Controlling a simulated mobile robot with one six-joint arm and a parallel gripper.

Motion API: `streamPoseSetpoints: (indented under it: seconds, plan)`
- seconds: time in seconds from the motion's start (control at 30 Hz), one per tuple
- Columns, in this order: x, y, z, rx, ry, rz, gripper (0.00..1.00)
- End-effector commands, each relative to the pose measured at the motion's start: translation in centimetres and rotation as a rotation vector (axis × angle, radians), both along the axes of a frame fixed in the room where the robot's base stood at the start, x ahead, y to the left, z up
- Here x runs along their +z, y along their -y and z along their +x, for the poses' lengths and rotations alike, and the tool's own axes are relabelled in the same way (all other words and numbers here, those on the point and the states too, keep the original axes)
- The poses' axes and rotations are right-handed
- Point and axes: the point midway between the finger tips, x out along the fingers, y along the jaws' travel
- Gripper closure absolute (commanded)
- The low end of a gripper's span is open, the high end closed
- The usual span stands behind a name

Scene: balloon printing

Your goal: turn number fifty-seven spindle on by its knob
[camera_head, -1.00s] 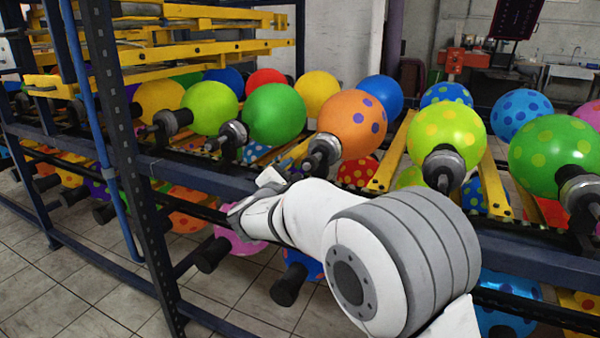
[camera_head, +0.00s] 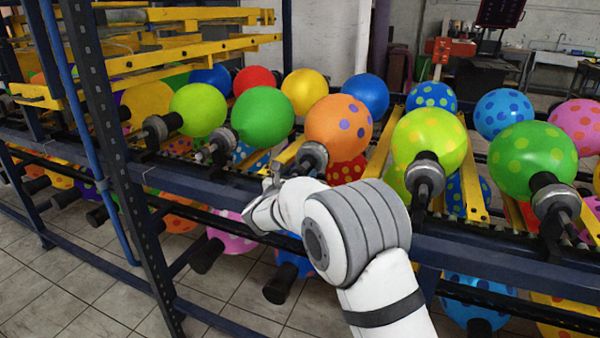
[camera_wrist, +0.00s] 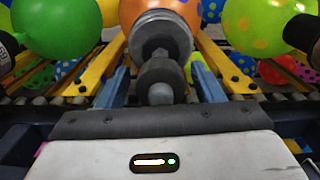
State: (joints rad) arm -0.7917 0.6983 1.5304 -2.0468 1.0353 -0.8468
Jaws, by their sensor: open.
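A spindle (camera_wrist: 160,40) with an orange balloon (camera_head: 338,126) is straight ahead of my gripper. Its dark round knob (camera_wrist: 160,85) with a grey end shows in the middle of the wrist view. My gripper (camera_wrist: 163,72) is open, with one blue-grey finger on each side of the knob in that view. I see no finger touching it, and I cannot tell how far the fingertips reach along it. In the head view my gripper (camera_head: 272,178) is small, just in front of the rack and left of that spindle's end. No number fifty-seven is readable on any spindle.
Neighbouring spindles carry a green balloon (camera_head: 263,116) on the left and a yellow-green spotted balloon (camera_head: 429,138) on the right. Yellow bars (camera_head: 384,152) run between them. A dark blue rail (camera_head: 480,262) crosses in front. A dark upright post (camera_head: 100,120) stands at the left.

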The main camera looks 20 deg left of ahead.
Motion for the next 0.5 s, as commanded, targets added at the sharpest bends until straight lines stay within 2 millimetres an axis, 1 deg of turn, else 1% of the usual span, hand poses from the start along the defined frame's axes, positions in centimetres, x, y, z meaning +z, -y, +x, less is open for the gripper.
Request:
streamPoseSetpoints:
  seconds: [0.03,0.13,0.4,0.5]
  plan:
    - [-0.01,0.10,0.53,-0.001,0.000,0.000,0.39]
    - [0.02,0.16,1.11,-0.001,0.000,0.000,0.39]
    - [0.03,0.14,1.27,0.000,0.000,0.000,0.39]
    - [0.03,0.14,1.26,0.000,0.000,0.001,0.46]
